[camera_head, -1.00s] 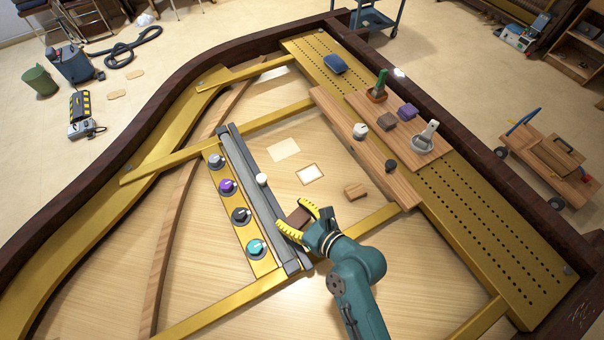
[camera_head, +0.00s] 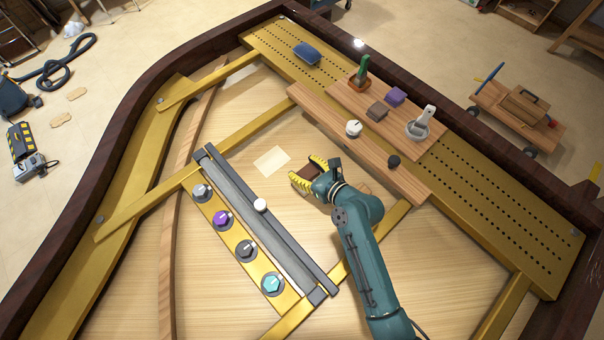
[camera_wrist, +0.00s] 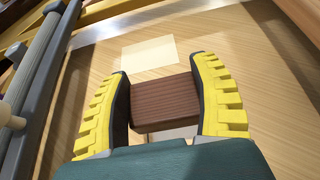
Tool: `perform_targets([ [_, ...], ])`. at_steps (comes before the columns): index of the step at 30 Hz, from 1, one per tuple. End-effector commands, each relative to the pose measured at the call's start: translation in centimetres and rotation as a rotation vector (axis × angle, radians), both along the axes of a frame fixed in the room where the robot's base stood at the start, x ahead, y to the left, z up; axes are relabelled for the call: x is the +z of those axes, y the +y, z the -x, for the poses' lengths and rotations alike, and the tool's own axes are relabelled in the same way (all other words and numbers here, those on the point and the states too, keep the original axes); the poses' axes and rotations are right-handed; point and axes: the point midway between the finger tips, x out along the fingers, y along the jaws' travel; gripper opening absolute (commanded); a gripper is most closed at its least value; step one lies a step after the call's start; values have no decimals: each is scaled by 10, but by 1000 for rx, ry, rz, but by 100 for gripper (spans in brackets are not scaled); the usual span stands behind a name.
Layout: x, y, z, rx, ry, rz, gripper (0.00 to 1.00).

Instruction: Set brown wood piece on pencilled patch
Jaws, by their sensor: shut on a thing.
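My gripper (camera_head: 307,171) is shut on the brown wood piece (camera_wrist: 163,102), which sits between its two yellow-ridged fingers. The piece also shows between the fingers in the head view (camera_head: 315,170). In the wrist view a pale sliver of a patch (camera_wrist: 176,133) shows just below the piece; the rest of it is hidden. The outlined patch is covered by my gripper in the head view. A plain pale patch (camera_head: 271,160) lies uncovered to the left of the gripper, and beyond the piece in the wrist view (camera_wrist: 150,53). The height above the board is hard to tell.
A grey rail (camera_head: 268,220) with a white knob (camera_head: 260,205) lies left, beside several coloured dials. A wooden shelf (camera_head: 415,188) with a white knob (camera_head: 353,128), a dark knob (camera_head: 394,160) and other small things stands right. Bare board lies between.

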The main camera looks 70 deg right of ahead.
Motion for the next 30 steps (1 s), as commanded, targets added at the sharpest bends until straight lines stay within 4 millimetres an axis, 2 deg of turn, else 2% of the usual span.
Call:
perform_targets([
  [8, -51, -1, 0, -1, -2, 0, 37],
  [19, -56, -1, 0, -1, -1, 4, 37],
  [20, -55, -1, 0, -1, -1, 4, 68],
  [23, -55, -1, 0, -1, -1, 4, 88],
  [24, -55, -1, 0, -1, -1, 4, 92],
  [30, -55, -1, 0, -1, -2, 3, 92],
])
